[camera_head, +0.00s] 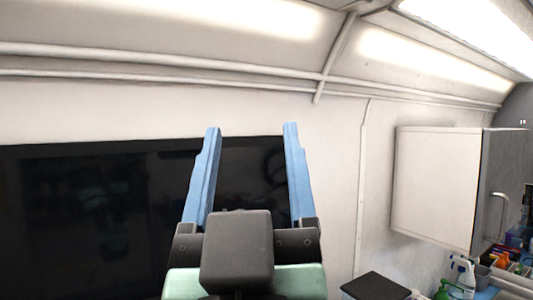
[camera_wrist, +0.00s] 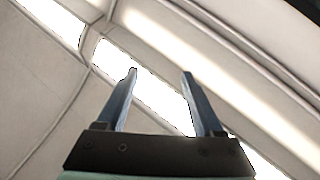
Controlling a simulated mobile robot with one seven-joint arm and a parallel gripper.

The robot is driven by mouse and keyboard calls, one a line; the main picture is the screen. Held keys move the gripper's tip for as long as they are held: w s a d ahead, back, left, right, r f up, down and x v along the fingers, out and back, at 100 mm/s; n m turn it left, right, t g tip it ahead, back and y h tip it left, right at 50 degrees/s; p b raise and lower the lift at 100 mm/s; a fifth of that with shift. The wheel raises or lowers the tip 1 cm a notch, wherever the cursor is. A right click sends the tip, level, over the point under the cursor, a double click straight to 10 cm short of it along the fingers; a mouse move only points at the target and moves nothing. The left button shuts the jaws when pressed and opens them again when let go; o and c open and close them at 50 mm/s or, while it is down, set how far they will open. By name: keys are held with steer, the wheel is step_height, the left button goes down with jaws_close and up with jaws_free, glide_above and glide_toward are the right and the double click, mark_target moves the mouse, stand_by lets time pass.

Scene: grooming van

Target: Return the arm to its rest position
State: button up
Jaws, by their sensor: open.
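My gripper (camera_head: 250,128) is raised in the middle of the head view, in front of a dark window-like panel (camera_head: 80,215). Its two blue fingers stand apart and point upward, with nothing between them. In the wrist view my gripper (camera_wrist: 160,73) also shows open and empty. Behind it there are only the pale ceiling panels and bright light strips (camera_wrist: 150,85). The rest of my arm is mostly hidden behind the gripper.
A white wall cabinet (camera_head: 435,185) with a handle hangs at the right. Below it are a spray bottle (camera_head: 463,275) and several coloured bottles. A dark-topped box (camera_head: 376,287) stands at the lower right. Pipes run along the upper wall. The space around the fingers looks clear.

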steer(key=s+b, duration=0.1)
steer(key=s+d+m+t+h+b, duration=0.1)
steer(key=s, duration=0.1)
steer(key=shift+s+d+r+t, duration=0.15)
steer(key=shift+s+t, duration=0.15)
steer(key=shift+r, duration=0.15)
